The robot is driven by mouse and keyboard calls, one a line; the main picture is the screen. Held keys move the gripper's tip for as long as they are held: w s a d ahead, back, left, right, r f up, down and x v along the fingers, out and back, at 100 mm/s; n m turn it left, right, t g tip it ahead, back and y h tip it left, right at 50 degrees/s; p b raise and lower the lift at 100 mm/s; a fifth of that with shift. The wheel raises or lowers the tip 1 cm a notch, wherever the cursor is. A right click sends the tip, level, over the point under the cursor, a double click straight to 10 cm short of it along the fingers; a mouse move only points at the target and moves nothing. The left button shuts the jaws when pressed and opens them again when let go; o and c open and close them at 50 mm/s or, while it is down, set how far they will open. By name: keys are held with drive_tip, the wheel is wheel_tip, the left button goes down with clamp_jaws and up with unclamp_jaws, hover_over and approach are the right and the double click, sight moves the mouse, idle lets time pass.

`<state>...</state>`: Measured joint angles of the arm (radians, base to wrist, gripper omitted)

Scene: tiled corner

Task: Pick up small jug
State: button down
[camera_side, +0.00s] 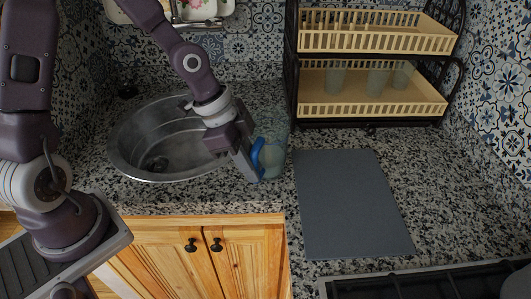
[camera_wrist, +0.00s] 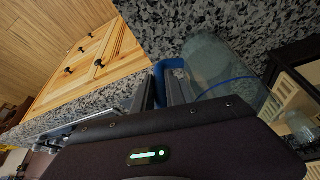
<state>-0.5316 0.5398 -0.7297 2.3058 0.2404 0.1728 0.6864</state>
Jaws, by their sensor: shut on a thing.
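The small jug (camera_side: 273,158) is clear glass with a blue handle (camera_side: 257,153). It is on the granite counter to the right of the sink, near the front edge. My gripper (camera_side: 254,172) is at the jug's left side, shut on the blue handle. In the wrist view the jug (camera_wrist: 212,62) is to the right of the fingers, and its blue handle (camera_wrist: 160,82) shows between the fingertips (camera_wrist: 165,85). Part of the handle is hidden by the fingers. I cannot tell whether the jug's base touches the counter.
A round metal sink (camera_side: 128,150) is on the left. A grey mat (camera_side: 350,205) lies to the right of the jug. A dark hob (camera_side: 430,284) is at the front right. The mat is clear.

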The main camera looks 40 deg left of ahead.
drive_tip(key=shift+r, duration=0.2)
idle(0.7)
drive_tip(key=shift+r, duration=4.85)
drive_tip(key=c, duration=2.1)
unclamp_jaws()
clamp_jaws()
